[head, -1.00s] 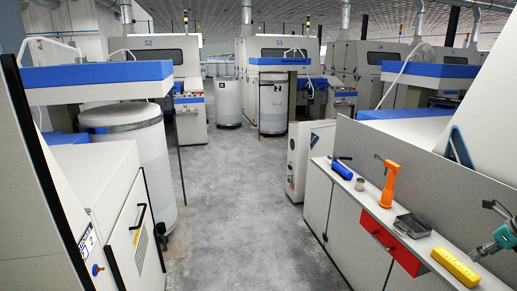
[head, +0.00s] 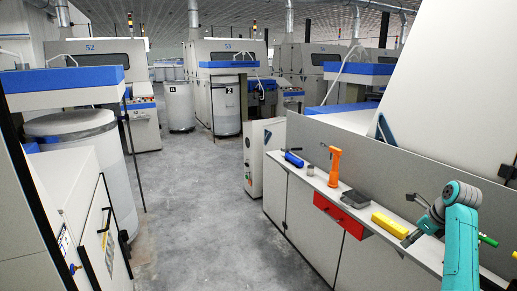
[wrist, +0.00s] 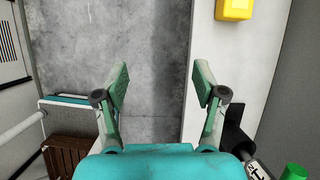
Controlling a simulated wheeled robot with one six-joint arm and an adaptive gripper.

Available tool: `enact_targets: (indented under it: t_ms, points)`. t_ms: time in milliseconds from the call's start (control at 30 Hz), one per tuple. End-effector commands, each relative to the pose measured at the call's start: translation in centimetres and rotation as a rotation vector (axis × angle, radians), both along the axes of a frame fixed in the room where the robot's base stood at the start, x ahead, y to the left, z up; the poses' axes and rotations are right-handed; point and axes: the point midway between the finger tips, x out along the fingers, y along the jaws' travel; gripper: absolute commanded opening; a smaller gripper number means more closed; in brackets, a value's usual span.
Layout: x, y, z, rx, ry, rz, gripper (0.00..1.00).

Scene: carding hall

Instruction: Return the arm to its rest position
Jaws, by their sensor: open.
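My gripper (wrist: 160,85) is open and empty in the wrist view, its two green-grey fingers wide apart. Bare grey floor and the pale edge of the bench show beyond and between the fingers. In the head view my teal arm (head: 460,225) is bent at the right, over the narrow bench (head: 390,216). The gripper end is small there, close to the yellow block (head: 389,224), and its fingers are hard to make out. The yellow block also shows at the upper right of the wrist view (wrist: 234,9), apart from the fingers.
On the bench are a blue cylinder (head: 293,159), an orange tool (head: 335,166) and a dark tray (head: 356,197); a red drawer (head: 340,214) is below. A green-ended item (head: 488,240) is right of my arm. Clear floor (head: 195,215) lies left of the bench.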

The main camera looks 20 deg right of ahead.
Motion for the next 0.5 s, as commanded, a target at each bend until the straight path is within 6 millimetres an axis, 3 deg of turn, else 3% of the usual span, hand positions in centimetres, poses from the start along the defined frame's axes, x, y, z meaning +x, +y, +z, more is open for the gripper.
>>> enact_targets:
  t_ms: [267, 500]
  points:
    - [1.2, 3.2, -5.2, -0.067, -0.03, 0.101, 0.7]
    - [1.9, 8.3, -12.2, -0.181, -0.072, 0.256, 0.7]
